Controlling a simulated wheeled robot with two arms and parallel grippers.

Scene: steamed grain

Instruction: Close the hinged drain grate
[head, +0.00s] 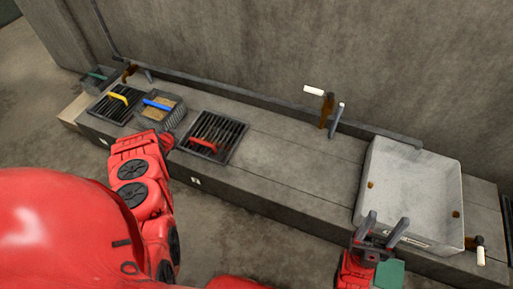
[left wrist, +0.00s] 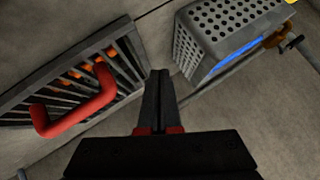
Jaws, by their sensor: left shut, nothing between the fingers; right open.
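A dark slatted grate with a red handle (head: 211,146) lies on the concrete ledge near the middle of the head view. Its red handle and slats fill the left of the left wrist view (left wrist: 72,103), with orange patches between the slats. It looks roughly flat; I cannot tell whether it is fully seated. A second dark grate with a yellow handle (head: 108,106) lies further left. My left gripper (left wrist: 160,76) is shut and empty, between the red-handled grate and the metal basket, apart from the handle. My right gripper (head: 383,226) is open and empty before the white basin.
A perforated metal basket with a blue handle (head: 168,112) stands between the grates and close to my left gripper (left wrist: 225,35). A white basin (head: 410,180) sits at the right. A pipe (head: 270,100) runs along the wall. The ledge between the red-handled grate and basin is clear.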

